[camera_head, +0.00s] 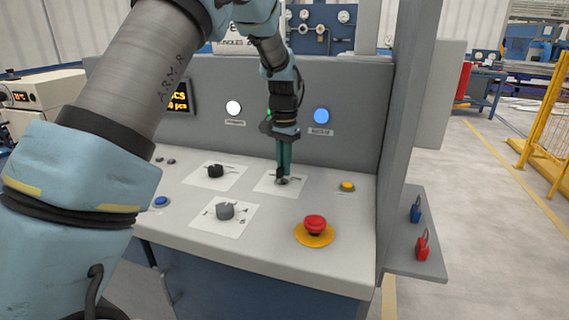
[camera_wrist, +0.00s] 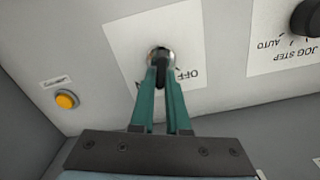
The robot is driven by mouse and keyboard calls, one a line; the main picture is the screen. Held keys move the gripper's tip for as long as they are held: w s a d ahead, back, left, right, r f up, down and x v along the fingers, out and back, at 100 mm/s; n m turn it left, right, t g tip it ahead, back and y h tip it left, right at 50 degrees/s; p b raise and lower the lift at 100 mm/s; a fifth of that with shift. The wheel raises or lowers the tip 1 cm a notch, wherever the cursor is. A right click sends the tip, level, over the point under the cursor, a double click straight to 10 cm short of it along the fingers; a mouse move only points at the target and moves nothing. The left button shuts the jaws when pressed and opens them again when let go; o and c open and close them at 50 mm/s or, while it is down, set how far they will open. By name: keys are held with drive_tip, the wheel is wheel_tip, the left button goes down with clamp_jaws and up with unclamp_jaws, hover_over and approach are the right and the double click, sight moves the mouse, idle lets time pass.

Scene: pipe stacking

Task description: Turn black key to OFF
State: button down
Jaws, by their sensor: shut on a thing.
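The black key (camera_wrist: 160,70) stands in a round metal lock on a white label plate (camera_wrist: 120,45) in the wrist view. The word OFF shows upside down on the plate, just right of the lock. My gripper (camera_wrist: 161,68) is shut on the black key, with a green finger on each side of it. In the head view my gripper (camera_head: 283,177) points down at the white plate on the sloped console top. There the fingers mostly hide the key. I cannot tell exactly which mark the key points at.
A red emergency button (camera_head: 315,225) on a yellow base stands in front, to the right. A yellow button (camera_head: 347,186) is to the right. A black selector knob (camera_head: 215,171) and a grey knob (camera_head: 225,211) are to the left. The console's back panel (camera_head: 345,95) rises behind.

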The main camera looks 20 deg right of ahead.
drive_tip(key=n, duration=0.2)
drive_tip(key=n+p, duration=0.1)
drive_tip(key=n, duration=0.3)
drive_tip(key=shift+w+a+r, duration=0.1)
drive_tip(key=shift+w+a, duration=0.1)
drive_tip(key=shift+w, duration=0.05)
drive_tip(key=n, duration=0.2)
drive_tip(key=n+p, duration=0.1)
drive_tip(key=n, duration=0.3)
drive_tip(key=shift+w+a+n+p, duration=0.15)
drive_tip(key=shift+a+n+p, duration=0.15)
drive_tip(key=shift+n+p, duration=0.1)
drive_tip(key=c, duration=0.9)
unclamp_jaws()
wheel_tip(320, 180, up, 11)
drive_tip(key=b, duration=0.2)
